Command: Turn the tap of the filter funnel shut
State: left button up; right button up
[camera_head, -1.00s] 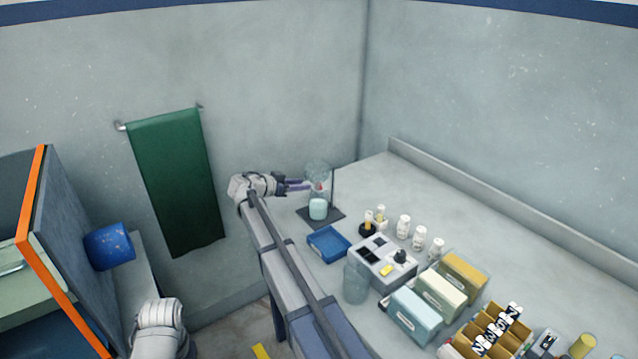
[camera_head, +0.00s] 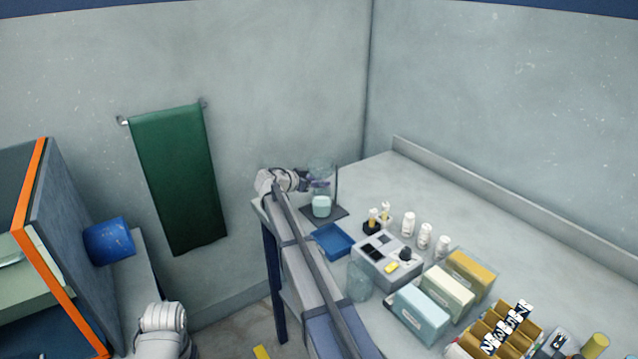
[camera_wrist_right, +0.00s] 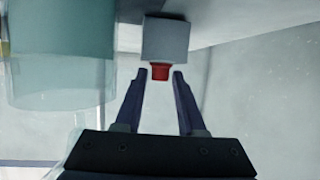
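The filter funnel (camera_head: 320,165) is a clear glass vessel held on a stand with a dark base plate (camera_head: 341,213). A pale turquoise beaker (camera_head: 321,207) stands under it. In the right wrist view the red tap (camera_wrist_right: 160,72) sticks out of a grey block (camera_wrist_right: 166,38). My right gripper (camera_wrist_right: 160,78) is open, with its two dark fingertips on either side of the red tap and a gap visible at each side. In the head view my right gripper (camera_head: 318,183) is at the funnel, and the tap is hidden there. My left arm shows low at the left; its fingers are not visible.
A blue tray (camera_head: 333,240) and a grey device (camera_head: 388,262) lie in front of the stand. White bottles (camera_head: 424,236), boxes (camera_head: 447,292) and an empty glass beaker (camera_head: 360,281) are nearby. The back of the bench is clear. A green towel (camera_head: 180,180) hangs on the wall.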

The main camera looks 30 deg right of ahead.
grip_shut()
jog(key=shift+s+n+t, duration=0.2)
jog(key=shift+n+t, duration=0.1)
jog(key=shift+w+n+t+y, duration=0.1)
jog(key=shift+n+t+y, duration=0.2)
jog(key=shift+n+t, duration=0.15)
grip_release()
jog(key=shift+a+r, duration=0.1)
